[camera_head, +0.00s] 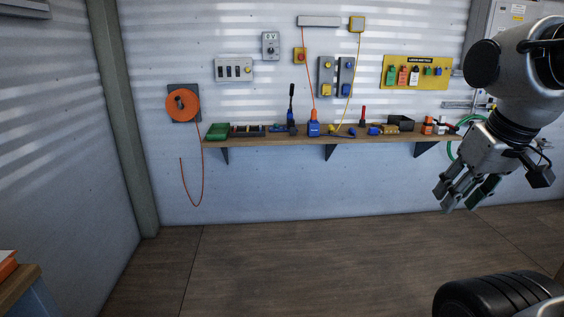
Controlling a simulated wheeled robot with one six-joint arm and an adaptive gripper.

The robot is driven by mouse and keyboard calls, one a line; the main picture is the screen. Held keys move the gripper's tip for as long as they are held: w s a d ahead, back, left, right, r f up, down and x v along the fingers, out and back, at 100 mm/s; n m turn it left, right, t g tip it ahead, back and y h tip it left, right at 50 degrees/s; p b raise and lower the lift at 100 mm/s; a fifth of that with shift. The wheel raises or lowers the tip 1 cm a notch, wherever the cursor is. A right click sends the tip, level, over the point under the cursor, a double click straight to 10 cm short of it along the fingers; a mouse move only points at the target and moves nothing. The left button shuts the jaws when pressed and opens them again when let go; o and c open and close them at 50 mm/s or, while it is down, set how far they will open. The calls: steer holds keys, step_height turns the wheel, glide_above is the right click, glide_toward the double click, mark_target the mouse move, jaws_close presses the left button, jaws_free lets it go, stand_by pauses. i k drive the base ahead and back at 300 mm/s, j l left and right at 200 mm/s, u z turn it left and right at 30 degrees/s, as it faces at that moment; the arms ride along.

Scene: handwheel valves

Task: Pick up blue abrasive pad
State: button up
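My gripper (460,200) hangs at the right of the view, pointing down and to the left. Its fingers look spread apart, with nothing seen between them. It is in front of the wall, lower than the shelf and right of most of its contents. I cannot pick out the blue abrasive pad for certain.
A green box (217,131) sits at the shelf's left end, and a dark open bin (401,122) toward its right. An orange hose reel (183,103) hangs at left. A wooden surface (18,284) stands at lower left. The floor (290,255) before the shelf is clear.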

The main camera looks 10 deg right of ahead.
mark_target(372, 132)
steer(key=i+l+z, duration=0.15)
steer(key=i, duration=0.25)
steer(key=i+l+z, duration=0.2)
steer(key=i, duration=0.25)
steer(key=i+l+z, duration=0.15)
steer(key=i, duration=1.4)
steer(key=i+j+z, duration=0.1)
steer(key=i, duration=0.95)
